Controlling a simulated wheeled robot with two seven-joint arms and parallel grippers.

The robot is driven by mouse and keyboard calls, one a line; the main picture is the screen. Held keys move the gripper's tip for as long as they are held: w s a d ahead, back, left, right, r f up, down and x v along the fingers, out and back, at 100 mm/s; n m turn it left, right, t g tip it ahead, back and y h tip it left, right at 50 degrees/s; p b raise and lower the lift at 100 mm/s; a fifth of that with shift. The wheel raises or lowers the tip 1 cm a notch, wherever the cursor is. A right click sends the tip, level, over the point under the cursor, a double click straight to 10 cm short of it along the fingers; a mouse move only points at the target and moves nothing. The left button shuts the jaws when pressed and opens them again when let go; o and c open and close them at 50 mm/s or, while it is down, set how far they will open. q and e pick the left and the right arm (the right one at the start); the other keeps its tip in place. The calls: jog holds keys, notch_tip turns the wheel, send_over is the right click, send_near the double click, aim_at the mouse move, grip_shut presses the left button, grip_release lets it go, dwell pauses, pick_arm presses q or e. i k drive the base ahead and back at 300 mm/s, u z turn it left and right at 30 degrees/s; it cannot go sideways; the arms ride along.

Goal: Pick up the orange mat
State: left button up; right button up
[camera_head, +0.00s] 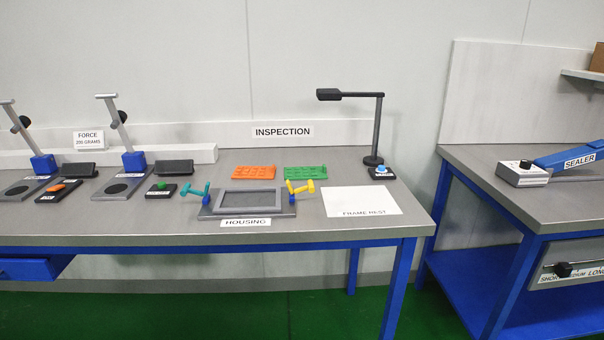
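The orange mat (254,172) lies flat on the grey workbench, below the INSPECTION sign and behind the housing frame. It is a thin rectangle with small marks or cut-outs on its surface. A green mat (305,173) of similar shape lies just to its right, with a small gap between them. Neither of my grippers is in the head view, and nothing touches the orange mat.
The grey housing frame (248,199) has teal and yellow handles at its sides. A black lamp (375,130) stands right of the mats. The white FRAME REST sheet (361,201) is bare. Two presses with blue blocks (134,162) stand left. A sealer (524,173) sits on a separate right table.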

aim_at(240, 172)
jog(key=k, duration=0.45)
jog(key=u, duration=0.9)
jog(key=i, duration=1.6)
jog(key=z, duration=0.35)
